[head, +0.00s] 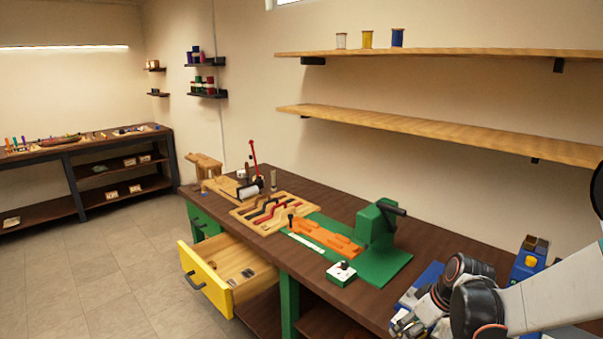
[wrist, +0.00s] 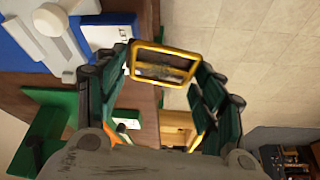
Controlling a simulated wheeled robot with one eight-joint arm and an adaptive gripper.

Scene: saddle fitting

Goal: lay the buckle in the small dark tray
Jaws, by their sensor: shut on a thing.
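My gripper (wrist: 165,65) is shut on the buckle (wrist: 164,47), a gold rectangular frame with a dark, mottled middle. The buckle sits between the two dark green fingertips in the wrist view. In the head view my gripper (head: 408,322) is at the lower right, by the near edge of the bench; the buckle cannot be made out there. I cannot pick out the small dark tray for certain in either view. Small dark shapes (head: 247,272) lie inside the open drawer, too small to identify.
The yellow-fronted drawer (head: 203,284) stands open from the brown bench (head: 300,250). A green press (head: 375,232), a green-and-white box with a dark knob (head: 341,273) and a wooden tool rack (head: 272,212) stand on the bench. A blue machine (head: 530,258) is at the right. Floor left of the bench is clear.

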